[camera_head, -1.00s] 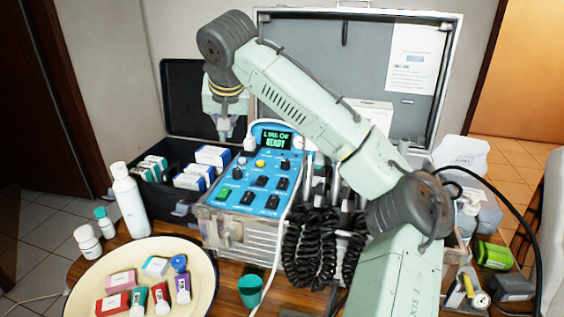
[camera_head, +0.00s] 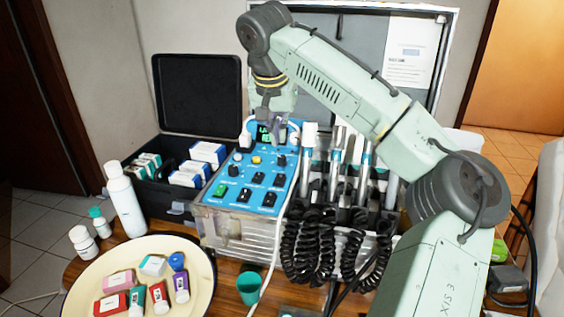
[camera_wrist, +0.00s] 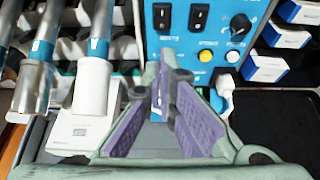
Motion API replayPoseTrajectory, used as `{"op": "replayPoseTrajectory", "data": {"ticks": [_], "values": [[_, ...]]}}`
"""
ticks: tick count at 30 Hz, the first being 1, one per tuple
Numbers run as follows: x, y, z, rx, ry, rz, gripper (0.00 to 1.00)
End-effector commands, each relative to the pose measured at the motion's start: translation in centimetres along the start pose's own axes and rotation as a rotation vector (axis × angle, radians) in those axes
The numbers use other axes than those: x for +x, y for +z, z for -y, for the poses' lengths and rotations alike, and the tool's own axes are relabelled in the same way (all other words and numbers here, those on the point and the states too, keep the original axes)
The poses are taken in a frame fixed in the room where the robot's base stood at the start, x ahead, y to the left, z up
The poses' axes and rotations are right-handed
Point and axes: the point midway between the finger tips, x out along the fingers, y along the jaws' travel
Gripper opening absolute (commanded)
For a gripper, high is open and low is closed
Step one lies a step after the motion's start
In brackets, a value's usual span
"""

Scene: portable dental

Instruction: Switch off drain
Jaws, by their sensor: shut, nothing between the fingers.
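The blue control panel (camera_head: 247,172) on the metal unit carries several rocker switches. The wrist view shows two black switches, one at left (camera_wrist: 162,17) and one at right (camera_wrist: 199,17).
Handpieces (camera_head: 337,160) with coiled black cords (camera_head: 312,245) stand at right. An open black case (camera_head: 160,185) is at left. A round tray (camera_head: 92,287) and green cup (camera_head: 249,288) are in front.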

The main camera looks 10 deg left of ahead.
Motion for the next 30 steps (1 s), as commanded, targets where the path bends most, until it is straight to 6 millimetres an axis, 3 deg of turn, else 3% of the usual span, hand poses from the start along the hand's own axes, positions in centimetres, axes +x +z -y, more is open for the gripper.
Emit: {"op": "replayPoseTrajectory", "data": {"ticks": [9,15,21,30], "values": [[6.6,-0.1,-0.1,-0.001,0.002,0.001,0.00],[9.3,0.4,-0.1,0.000,0.002,-0.001,0.00],[10.5,0.7,0.0,0.000,0.000,-0.001,0.00],[10.6,0.7,0.0,0.000,0.000,-0.001,0.00]]}}
